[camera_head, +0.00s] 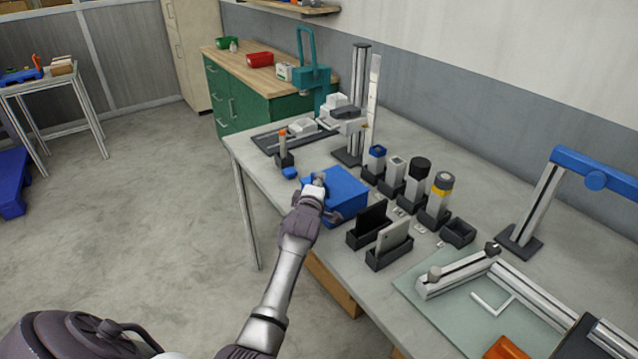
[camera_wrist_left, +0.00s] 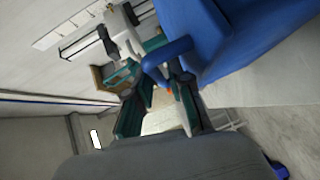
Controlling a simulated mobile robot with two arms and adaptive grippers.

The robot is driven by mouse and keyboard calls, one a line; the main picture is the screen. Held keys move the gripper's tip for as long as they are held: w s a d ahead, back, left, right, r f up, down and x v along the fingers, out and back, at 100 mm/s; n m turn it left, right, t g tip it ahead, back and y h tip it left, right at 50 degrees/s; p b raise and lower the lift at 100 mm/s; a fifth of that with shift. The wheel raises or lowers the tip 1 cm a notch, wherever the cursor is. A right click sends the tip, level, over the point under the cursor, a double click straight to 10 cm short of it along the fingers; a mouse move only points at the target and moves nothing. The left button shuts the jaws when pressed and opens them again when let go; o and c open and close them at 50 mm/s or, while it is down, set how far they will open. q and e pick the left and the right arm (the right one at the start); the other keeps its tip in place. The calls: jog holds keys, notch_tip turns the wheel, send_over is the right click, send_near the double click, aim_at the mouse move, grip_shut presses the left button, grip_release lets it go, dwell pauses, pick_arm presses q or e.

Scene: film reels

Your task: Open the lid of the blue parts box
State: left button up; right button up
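The blue parts box (camera_head: 348,187) stands on the grey workbench, left of the row of upright parts. Its lid appears closed in the head view. My left gripper (camera_head: 319,188) is at the box's near left side, its tip over the box's edge. In the left wrist view the blue box (camera_wrist_left: 232,40) fills the upper right, and a curved blue piece (camera_wrist_left: 168,58), possibly its handle, juts out beside it. My right gripper is not in view.
Two black holders (camera_head: 367,224) with upright panels stand just right of the box. Behind them is a row of several cylindrical parts (camera_head: 418,182). A small orange-tipped tool stand (camera_head: 284,152) is left of the box. The workbench (camera_head: 340,255) has a bare front strip.

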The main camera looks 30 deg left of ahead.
pick_arm(q)
grip_shut()
jog(key=shift+r, duration=0.1)
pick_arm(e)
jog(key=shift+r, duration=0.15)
